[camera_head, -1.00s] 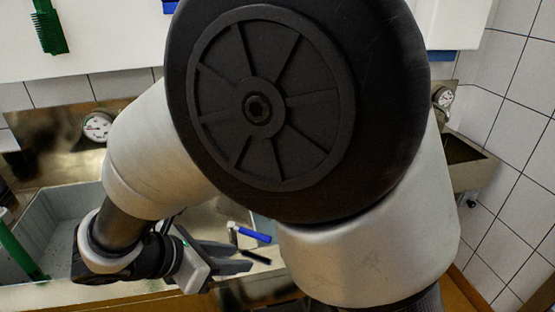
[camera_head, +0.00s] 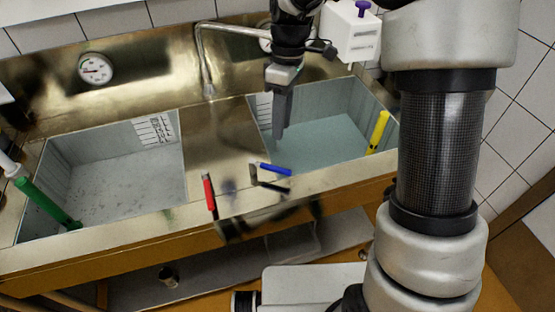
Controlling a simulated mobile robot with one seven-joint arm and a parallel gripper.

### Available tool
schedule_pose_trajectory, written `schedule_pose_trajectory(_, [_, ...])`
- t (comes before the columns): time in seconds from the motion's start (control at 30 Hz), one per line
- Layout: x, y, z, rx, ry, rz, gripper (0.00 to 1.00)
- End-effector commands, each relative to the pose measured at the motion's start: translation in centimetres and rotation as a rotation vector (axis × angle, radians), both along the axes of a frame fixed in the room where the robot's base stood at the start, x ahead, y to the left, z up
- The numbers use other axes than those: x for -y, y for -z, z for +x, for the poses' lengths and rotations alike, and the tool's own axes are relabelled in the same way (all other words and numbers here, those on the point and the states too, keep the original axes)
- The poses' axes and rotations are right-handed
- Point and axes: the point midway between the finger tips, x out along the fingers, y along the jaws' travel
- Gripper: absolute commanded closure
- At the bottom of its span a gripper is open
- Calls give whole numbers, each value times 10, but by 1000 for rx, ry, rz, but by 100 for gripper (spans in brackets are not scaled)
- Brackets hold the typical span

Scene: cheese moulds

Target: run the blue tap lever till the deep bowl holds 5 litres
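I cannot tell which is the deep bowl.
A red lever (camera_head: 209,192) stands left of the blue one. A bent metal spout (camera_head: 207,75) hangs behind the ledge. A green handle (camera_head: 45,203) and a yellow handle (camera_head: 379,131) lean in the basins. A round dial (camera_head: 95,68) is on the back panel.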

Motion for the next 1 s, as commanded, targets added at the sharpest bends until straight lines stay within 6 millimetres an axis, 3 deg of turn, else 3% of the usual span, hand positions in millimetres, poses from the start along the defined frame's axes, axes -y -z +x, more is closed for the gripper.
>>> schedule_pose_trajectory(0.3, [-5, 70, -14, -5, -2, -1, 68])
schedule_pose_trajectory(0.5, [-7, 102, -20, -2, -2, -2, 68])
schedule_pose_trajectory(0.7, [-8, 117, -22, 1, 0, -1, 68])
schedule_pose_trajectory(1.0, [-8, 118, -22, 2, -1, -1, 68])
